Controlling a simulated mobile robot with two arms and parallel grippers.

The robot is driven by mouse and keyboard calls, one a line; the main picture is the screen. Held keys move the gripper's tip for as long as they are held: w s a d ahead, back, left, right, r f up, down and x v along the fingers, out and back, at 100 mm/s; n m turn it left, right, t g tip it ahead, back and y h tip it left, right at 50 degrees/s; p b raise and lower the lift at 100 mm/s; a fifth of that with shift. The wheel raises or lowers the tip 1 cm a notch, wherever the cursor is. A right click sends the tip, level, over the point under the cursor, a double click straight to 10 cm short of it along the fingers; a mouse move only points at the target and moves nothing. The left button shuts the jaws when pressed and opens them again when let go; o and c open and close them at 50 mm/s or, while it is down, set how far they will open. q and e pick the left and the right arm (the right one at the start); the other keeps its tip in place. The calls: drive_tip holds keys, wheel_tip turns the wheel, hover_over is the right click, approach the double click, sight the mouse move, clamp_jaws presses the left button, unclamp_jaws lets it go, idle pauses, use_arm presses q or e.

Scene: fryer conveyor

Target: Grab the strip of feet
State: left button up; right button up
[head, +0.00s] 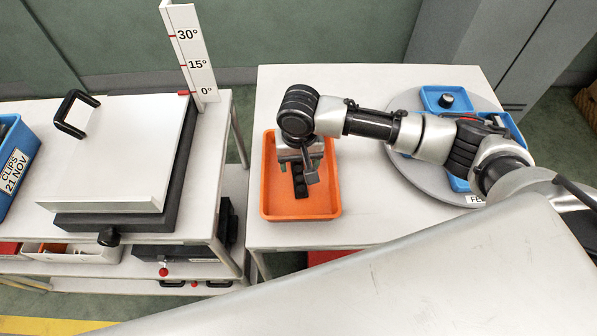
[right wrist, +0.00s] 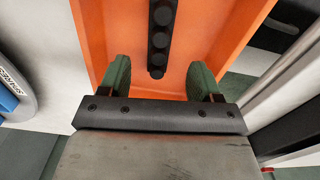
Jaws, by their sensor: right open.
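The strip of feet (right wrist: 160,40) is a narrow black strip with round black feet in a row. It lies in an orange tray (head: 271,205) on the right-hand table. In the head view the strip (head: 299,183) is partly hidden by my right gripper (head: 300,167), which hangs over the tray. In the right wrist view my right gripper (right wrist: 161,78) is open, its green fingers apart, with the near end of the strip in line with the gap between them. I cannot tell the height above the strip. My left gripper is not in view.
A grey round turntable (head: 420,180) with blue bins (head: 446,98) stands right of the tray. On the left table are a white-lidded press (head: 120,150), an angle scale (head: 190,50) and a blue clips bin (head: 15,165). The table in front of the tray is clear.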

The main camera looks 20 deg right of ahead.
sight(299, 173)
drive_tip(key=shift+f, duration=0.65)
drive_tip(key=f, duration=0.4)
drive_tip(key=shift+w+f+p, duration=0.2)
drive_tip(key=shift+f+p, duration=0.1)
drive_tip(key=shift+f, duration=0.05)
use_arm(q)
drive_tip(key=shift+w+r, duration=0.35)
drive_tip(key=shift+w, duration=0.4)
use_arm(e)
drive_tip(key=c, duration=1)
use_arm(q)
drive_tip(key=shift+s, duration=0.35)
use_arm(e)
drive_tip(key=shift+c, duration=0.2)
drive_tip(key=shift+r, duration=0.1)
